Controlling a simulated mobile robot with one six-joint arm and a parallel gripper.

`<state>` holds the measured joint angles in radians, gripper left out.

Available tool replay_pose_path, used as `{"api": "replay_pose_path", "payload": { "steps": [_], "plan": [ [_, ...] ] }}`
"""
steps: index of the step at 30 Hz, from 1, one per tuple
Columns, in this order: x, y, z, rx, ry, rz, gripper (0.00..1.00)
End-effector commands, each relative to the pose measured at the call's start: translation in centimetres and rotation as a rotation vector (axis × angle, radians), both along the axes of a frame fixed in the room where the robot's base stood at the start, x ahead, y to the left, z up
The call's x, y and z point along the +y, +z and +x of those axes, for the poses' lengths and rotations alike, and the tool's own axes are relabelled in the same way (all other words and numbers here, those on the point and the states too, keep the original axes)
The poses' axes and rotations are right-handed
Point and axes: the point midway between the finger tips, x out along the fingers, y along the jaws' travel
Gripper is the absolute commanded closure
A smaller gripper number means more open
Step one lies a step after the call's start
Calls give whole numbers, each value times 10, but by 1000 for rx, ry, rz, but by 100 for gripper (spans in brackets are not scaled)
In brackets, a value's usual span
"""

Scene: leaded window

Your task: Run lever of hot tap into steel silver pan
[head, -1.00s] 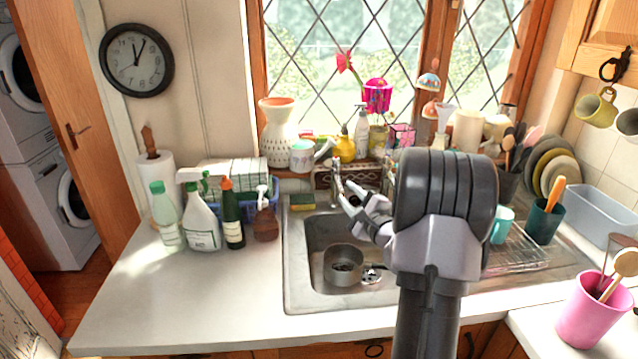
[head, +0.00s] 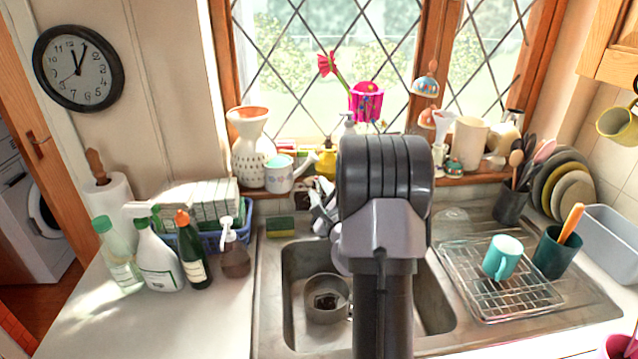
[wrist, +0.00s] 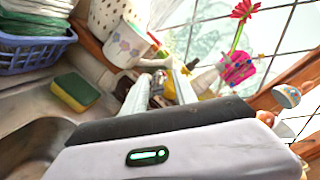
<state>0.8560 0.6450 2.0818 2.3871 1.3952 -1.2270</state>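The steel silver pan (head: 327,301) stands upright in the left part of the sink basin, with a dark patch inside it. My gripper (head: 322,207) is at the back of the sink, above and behind the pan, partly hidden by my arm. In the wrist view my gripper (wrist: 160,90) shows two pale fingers spread apart, pointing toward the window sill. The hot tap and its lever are mostly hidden behind my arm in the head view. In the wrist view I cannot clearly tell the tap from the fingers, or whether they touch.
A sponge (head: 280,226) lies behind the sink. Bottles (head: 158,255) and a blue basket (head: 212,240) stand to the left. A patterned watering can (head: 281,173) is on the sill.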

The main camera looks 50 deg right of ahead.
Motion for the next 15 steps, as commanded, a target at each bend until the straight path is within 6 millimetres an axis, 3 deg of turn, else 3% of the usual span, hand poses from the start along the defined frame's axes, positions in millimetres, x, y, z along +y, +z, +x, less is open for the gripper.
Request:
{"api": "replay_pose_path", "payload": {
  "steps": [8, 13, 15],
  "plan": [
    [0, 0, 0, 0, -1, 0, 67],
    [0, 0, 0, 0, -1, 0, 100],
    [0, 0, 0, 0, -1, 0, 100]
  ]
}}
